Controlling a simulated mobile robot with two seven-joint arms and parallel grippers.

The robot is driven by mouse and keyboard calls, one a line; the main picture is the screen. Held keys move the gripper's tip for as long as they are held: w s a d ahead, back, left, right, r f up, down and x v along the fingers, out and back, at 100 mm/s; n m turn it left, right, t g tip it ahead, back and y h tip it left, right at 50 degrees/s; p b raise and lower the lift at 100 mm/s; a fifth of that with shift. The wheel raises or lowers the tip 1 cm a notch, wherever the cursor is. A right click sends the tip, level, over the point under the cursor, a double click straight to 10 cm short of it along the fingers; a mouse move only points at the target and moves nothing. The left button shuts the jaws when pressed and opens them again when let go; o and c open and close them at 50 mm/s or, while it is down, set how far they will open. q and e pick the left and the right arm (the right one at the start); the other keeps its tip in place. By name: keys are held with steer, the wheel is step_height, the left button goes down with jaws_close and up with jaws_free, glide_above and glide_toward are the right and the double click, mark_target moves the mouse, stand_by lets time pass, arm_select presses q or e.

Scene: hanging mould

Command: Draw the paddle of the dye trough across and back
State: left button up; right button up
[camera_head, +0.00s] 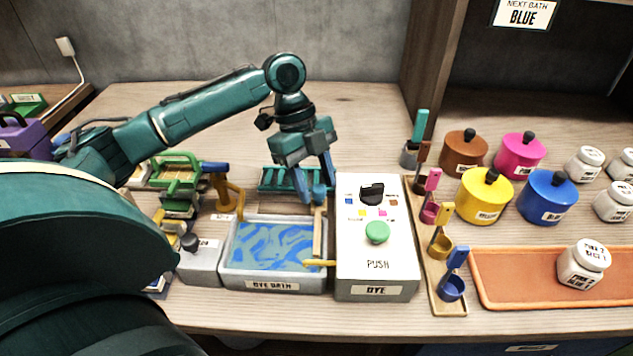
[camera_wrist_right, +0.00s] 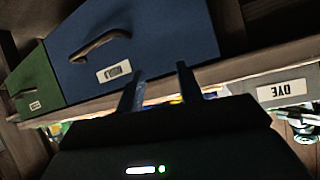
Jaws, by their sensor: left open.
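The dye trough (camera_head: 273,284), labelled DYE BATH, is a grey tray holding blue liquid with pale swirls. Its wooden paddle (camera_head: 318,236) stands at the right end of the trough, and a yellow bar (camera_head: 320,263) lies across the right rim near the front. My left gripper (camera_head: 315,197) is open, pointing down just above the top of the paddle. I cannot tell whether its fingers touch or straddle the paddle. My right gripper (camera_wrist_right: 160,88) shows only in the right wrist view. Its two fingers are apart with nothing between them, in front of a blue drawer (camera_wrist_right: 130,45).
A grey DYE box (camera_head: 378,275) with a dial and green button (camera_head: 377,232) stands right of the trough. A grey block (camera_head: 200,262) stands to its left. A teal rack (camera_head: 290,180) lies behind. Scoops, coloured pots and an orange tray (camera_head: 520,280) fill the right side.

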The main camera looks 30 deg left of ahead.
arm_select(q)
steer(key=shift+d+f, duration=0.15)
steer(key=shift+f, duration=0.15)
steer(key=shift+c, duration=0.4)
jaws_close()
